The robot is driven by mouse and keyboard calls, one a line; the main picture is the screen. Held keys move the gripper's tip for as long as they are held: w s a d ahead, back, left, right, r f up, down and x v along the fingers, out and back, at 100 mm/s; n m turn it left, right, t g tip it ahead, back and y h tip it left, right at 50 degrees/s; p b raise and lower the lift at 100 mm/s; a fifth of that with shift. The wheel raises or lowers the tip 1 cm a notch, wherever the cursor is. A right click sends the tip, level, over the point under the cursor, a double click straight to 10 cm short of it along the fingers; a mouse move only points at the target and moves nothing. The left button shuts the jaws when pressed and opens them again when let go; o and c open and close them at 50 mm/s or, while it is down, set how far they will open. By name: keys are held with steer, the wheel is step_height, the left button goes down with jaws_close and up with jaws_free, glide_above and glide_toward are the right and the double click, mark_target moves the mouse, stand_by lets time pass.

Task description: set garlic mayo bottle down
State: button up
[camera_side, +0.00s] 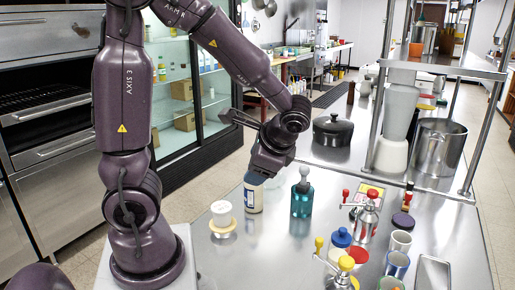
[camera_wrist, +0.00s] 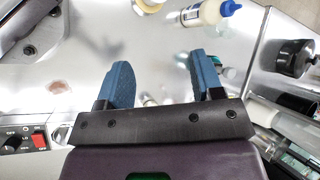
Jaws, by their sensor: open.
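The garlic mayo bottle (camera_side: 253,198) is cream with a label and stands upright on the steel counter in the side view. Its top is partly hidden at my gripper (camera_side: 262,172). In the wrist view a cream bottle with a blue cap (camera_wrist: 208,13), which looks like the same one, shows at the top edge, beyond my blue fingertips. My gripper (camera_wrist: 160,78) is open there, its fingers wide apart with no bottle between them. Whether a finger touches the bottle is hard to tell.
A teal pump bottle (camera_side: 302,197) stands just right of the mayo bottle. A blue-lidded jar (camera_side: 341,238), pump dispensers and cups crowd the right. A black pot (camera_side: 332,130) is behind. The counter's front middle is clear.

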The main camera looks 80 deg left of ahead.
steer(key=s+d+r+n+t+h, duration=0.3)
steer(key=d+r+t+h, duration=0.4)
steer(key=d, duration=0.5)
step_height(320, 180, up, 2)
steer(key=shift+r+n+t, duration=0.1)
steer(key=shift+n+t, duration=0.4)
steer(key=shift+t, duration=0.2)
